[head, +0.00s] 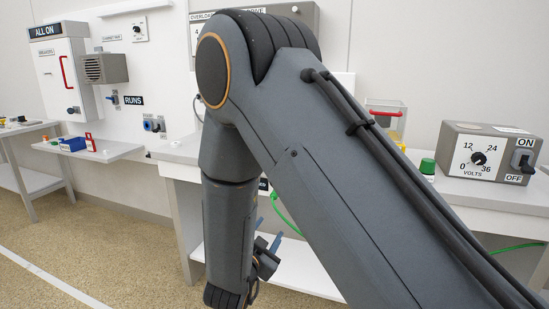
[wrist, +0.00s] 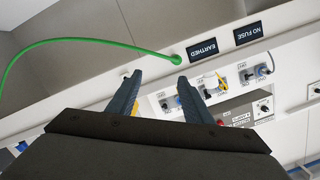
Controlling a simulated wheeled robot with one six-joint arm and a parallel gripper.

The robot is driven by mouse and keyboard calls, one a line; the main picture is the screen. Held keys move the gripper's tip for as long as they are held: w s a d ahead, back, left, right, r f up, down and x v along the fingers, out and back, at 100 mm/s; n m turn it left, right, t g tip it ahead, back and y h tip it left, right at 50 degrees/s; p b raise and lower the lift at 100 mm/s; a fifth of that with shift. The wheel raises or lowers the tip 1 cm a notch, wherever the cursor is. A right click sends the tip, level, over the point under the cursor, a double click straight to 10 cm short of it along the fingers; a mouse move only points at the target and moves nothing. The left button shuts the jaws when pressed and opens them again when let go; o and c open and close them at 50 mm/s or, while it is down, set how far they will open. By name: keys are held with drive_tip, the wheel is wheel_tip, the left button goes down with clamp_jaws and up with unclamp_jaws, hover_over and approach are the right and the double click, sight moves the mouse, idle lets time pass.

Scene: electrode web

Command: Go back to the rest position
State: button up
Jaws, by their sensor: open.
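My arm fills the middle of the head view and bends down at the elbow. My gripper (head: 268,234) shows low beside the forearm, in front of the white bench, with two blue-grey fingers. In the wrist view my gripper (wrist: 157,90) has its two fingers spread apart with nothing between them. That view is turned over, so the labels EARTHED (wrist: 204,49) and NO FUSE (wrist: 247,33) read upside down. A green cable (wrist: 70,41) arcs past the fingertips there and appears apart from them.
A grey volts box (head: 492,152) with a dial and ON/OFF switch stands on the bench at right. A clear bin (head: 386,118) is behind my arm. A wall shelf (head: 100,149) holds small items at left. A green cable (head: 285,217) hangs by the bench. The floor at left is clear.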

drive_tip(key=s+d+r+n+g+y+p, duration=0.1)
drive_tip(key=s+d+r+n+g+p, duration=0.2)
drive_tip(key=s+d+g, duration=0.2)
drive_tip(key=s+d+r+n+g+y+p, duration=0.2)
drive_tip(key=s+d, duration=0.7)
drive_tip(key=s, duration=0.5)
drive_tip(key=s+d+r+n+g+y+p, duration=0.1)
drive_tip(key=s+d+r+n+g+p, duration=0.3)
drive_tip(key=s, duration=0.6)
drive_tip(key=d+r+g, duration=0.2)
drive_tip(key=d+g, duration=0.1)
drive_tip(key=g, duration=0.1)
drive_tip(key=shift+s+r+g+y, duration=0.2)
drive_tip(key=shift+r+g+y, duration=0.1)
drive_tip(key=shift+y, duration=0.1)
